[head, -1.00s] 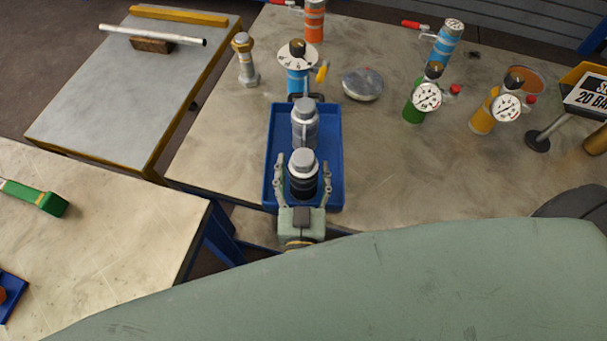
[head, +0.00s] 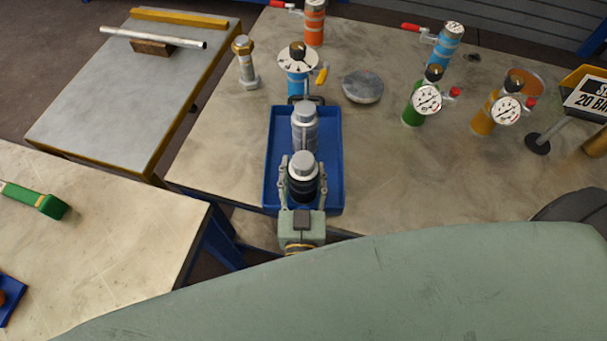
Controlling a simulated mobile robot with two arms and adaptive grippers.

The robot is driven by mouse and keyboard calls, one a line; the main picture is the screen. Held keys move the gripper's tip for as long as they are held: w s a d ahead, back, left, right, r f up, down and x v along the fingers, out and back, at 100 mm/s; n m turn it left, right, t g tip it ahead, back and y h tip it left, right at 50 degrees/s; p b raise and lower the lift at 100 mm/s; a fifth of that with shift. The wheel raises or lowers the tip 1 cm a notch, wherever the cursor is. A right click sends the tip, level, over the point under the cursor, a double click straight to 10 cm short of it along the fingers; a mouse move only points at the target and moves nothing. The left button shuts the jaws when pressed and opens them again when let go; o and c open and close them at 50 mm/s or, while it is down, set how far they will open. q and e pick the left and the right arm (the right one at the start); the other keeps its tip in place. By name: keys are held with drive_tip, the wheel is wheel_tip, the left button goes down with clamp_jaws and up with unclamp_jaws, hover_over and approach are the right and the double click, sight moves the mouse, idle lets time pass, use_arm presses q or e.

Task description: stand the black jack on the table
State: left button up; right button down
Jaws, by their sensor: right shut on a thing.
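The black jack (head: 302,187) has a black body and a silver cap and stands upright at the near end of the blue tray (head: 334,160). My right gripper (head: 302,172) is shut on the black jack, with one finger on each side of its body. The gripper's palm is at the tray's near edge. A silver jack (head: 304,128) stands just behind the black one in the same tray. The table (head: 400,170) carries the tray. The black jack's base is hidden, so I cannot tell whether it touches the tray floor. My left gripper does not show.
Behind the tray stands a blue cylinder with a white dial (head: 298,65). A round metal disc (head: 362,86), a green gauge cylinder (head: 415,108) and a yellow one (head: 485,118) stand to the right. A bolt (head: 245,62) stands back left. The table right of the tray is bare.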

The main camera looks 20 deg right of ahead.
sight(304, 176)
wheel_tip(304, 176, up, 5)
drive_tip(key=shift+d+f, duration=0.15)
drive_tip(key=s+d+r, duration=0.7)
drive_tip(key=s+d, duration=0.1)
drive_tip(key=shift+w+a+r+n+t+y, duration=0.15)
drive_tip(key=shift+w+r+n+y, duration=0.4)
drive_tip(key=shift+w+y, duration=0.45)
drive_tip(key=shift+w+a+r+n+t+y, duration=0.2)
drive_tip(key=shift+w+r+n+y, duration=0.1)
drive_tip(key=shift+w+n+y, duration=0.65)
drive_tip(key=shift+w+a+r+n+t+y, duration=0.15)
drive_tip(key=shift+w+r+n+y, duration=0.45)
drive_tip(key=shift+y, duration=0.55)
drive_tip(key=shift+w+f, duration=0.1)
drive_tip(key=shift+f, duration=0.05)
